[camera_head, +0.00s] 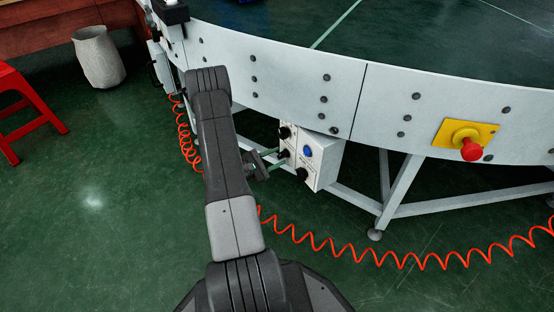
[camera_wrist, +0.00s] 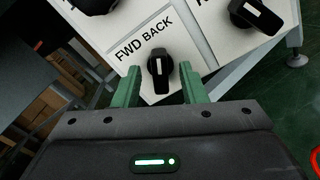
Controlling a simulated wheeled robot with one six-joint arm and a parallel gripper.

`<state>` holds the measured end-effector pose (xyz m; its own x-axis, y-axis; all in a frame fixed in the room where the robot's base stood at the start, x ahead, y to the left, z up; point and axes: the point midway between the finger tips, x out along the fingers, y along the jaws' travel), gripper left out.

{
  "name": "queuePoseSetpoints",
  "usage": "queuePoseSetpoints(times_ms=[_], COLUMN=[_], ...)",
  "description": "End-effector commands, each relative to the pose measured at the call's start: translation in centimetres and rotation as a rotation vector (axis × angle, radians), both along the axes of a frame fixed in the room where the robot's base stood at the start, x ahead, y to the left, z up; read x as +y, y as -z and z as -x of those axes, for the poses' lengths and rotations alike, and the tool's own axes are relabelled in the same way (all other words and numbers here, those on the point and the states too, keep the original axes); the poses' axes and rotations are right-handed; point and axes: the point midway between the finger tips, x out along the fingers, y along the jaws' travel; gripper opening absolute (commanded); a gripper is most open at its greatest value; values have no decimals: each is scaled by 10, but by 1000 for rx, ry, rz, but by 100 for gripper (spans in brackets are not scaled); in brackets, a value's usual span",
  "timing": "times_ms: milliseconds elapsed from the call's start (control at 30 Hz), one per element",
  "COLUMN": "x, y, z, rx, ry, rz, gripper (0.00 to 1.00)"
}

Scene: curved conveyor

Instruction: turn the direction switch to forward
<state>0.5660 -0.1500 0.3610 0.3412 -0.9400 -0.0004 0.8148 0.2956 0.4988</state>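The direction switch (camera_wrist: 158,75) is a black knob with a white line, under the label FWD BACK on a white panel. In the wrist view its line points straight up in the picture, towards the word BACK on the tilted label. My gripper (camera_wrist: 160,90) is open, with one green finger on each side of the knob. Small gaps seem to show between fingers and knob; contact cannot be told. In the head view my gripper (camera_head: 276,158) reaches the left face of the control box (camera_head: 325,165), and my arm hides part of it.
Other black knobs (camera_wrist: 258,15) sit close by on the panel. The box has a blue button (camera_head: 308,152) and hangs under the conveyor side (camera_head: 300,85). A red stop button (camera_head: 472,149) is at right. An orange coiled cable (camera_head: 400,262) crosses below.

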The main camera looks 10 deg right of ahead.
Motion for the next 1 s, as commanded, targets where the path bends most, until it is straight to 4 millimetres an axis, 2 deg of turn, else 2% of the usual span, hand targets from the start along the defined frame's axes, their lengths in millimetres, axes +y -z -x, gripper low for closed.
queuePoseSetpoints(times_ms=[133, 400, 433, 600, 633, 1000], x=[-7, -8, -8, -8, -8, -8], y=[0, 0, 0, 0, 0, -1], z=[-3, -3, -3, -3, -3, -3], rx=[-1, 0, 0, 0, 0, 43], ry=[0, -1, -1, -1, -1, 0], rz=[0, 0, 0, 0, 0, 16], gripper=[38, 38, 36, 3, 0, 0])
